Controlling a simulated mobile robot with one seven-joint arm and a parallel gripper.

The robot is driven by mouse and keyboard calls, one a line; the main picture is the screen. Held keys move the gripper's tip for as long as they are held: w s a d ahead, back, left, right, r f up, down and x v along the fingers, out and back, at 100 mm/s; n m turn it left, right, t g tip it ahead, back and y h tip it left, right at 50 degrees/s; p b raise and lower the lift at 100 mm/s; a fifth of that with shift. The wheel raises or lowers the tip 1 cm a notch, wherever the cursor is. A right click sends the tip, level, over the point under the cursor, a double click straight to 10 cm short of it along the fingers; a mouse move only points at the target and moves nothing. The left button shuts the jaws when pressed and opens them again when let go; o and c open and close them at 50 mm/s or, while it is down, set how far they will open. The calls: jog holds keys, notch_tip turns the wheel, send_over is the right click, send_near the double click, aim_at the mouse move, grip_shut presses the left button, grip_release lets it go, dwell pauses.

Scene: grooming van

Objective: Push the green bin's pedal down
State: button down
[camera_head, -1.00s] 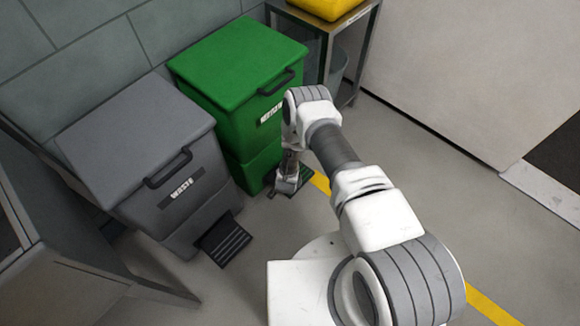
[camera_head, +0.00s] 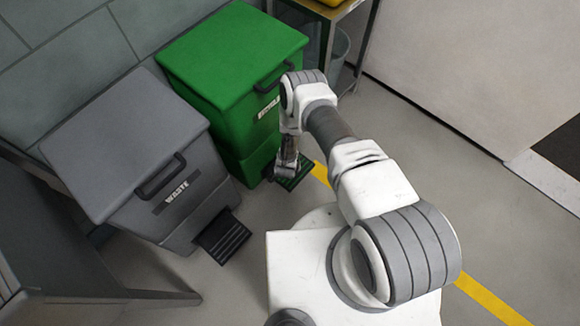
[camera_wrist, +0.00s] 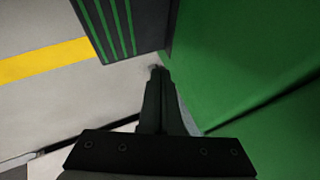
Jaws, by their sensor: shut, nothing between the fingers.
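The green bin (camera_head: 232,55) stands by the wall with its lid closed; its side fills the right of the wrist view (camera_wrist: 260,60). Its dark pedal (camera_head: 297,177) with green stripes sticks out low at the front and shows at the upper left of the wrist view (camera_wrist: 112,28). My gripper (camera_head: 283,172) is low in front of the bin, at the pedal's left part. In the wrist view its closed, empty fingers (camera_wrist: 159,72) end just beside the pedal's near corner, between it and the bin side. I cannot tell whether they touch the pedal.
A grey waste bin (camera_head: 135,150) with a dark pedal (camera_head: 222,236) stands to the left of the green one. A metal stand (camera_head: 362,45) is behind on the right. A yellow stripe (camera_head: 320,173) crosses the open floor. A grey cabinet (camera_head: 55,250) is at lower left.

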notch_tip(320, 180, down, 6)
jog(key=b, duration=0.5)
jog(key=shift+f, duration=1.4)
jog(key=shift+f, duration=0.15)
dwell(0.7)
jog(key=shift+f, duration=0.3)
jog(key=shift+f, duration=1.25)
dwell(1.1)
jog(key=shift+r+p, duration=1.4)
jog(key=shift+r, duration=0.3)
jog(key=shift+r+p, duration=1.95)
jog(key=shift+r, duration=0.55)
